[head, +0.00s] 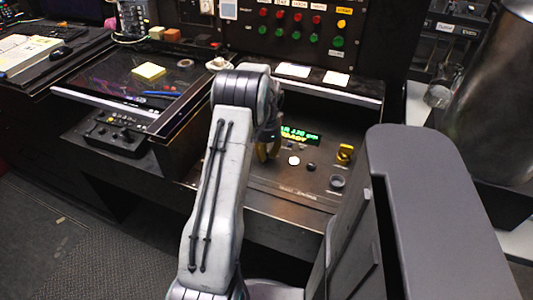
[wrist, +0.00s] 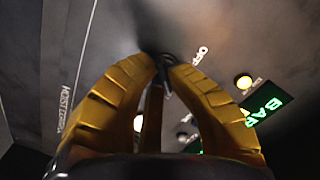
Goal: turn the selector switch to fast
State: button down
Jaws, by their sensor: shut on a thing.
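My gripper (head: 266,152) reaches down at the left part of the sloped control panel (head: 290,187), left of its green-lit display (head: 299,134). In the wrist view, the ribbed yellow fingers of my gripper (wrist: 163,62) close at their tips on a small dark piece, which looks like the selector switch (wrist: 166,80). Most of it is hidden between the fingers, and which way it points cannot be told. No "fast" label is readable. In the head view the arm and gripper hide the switch.
On the panel right of my gripper are a white button (head: 294,160), a small black knob (head: 311,167), a yellow switch (head: 345,152) and a dark round socket (head: 337,182). A board of coloured buttons (head: 302,25) stands behind. A tablet-like desk screen (head: 120,85) is at left.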

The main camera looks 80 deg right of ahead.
aim_at(266, 154)
jog(key=shift+f, duration=0.1)
jog(key=c, duration=1.2)
grip_release()
notch_tip(266, 154, up, 12)
dwell(0.7)
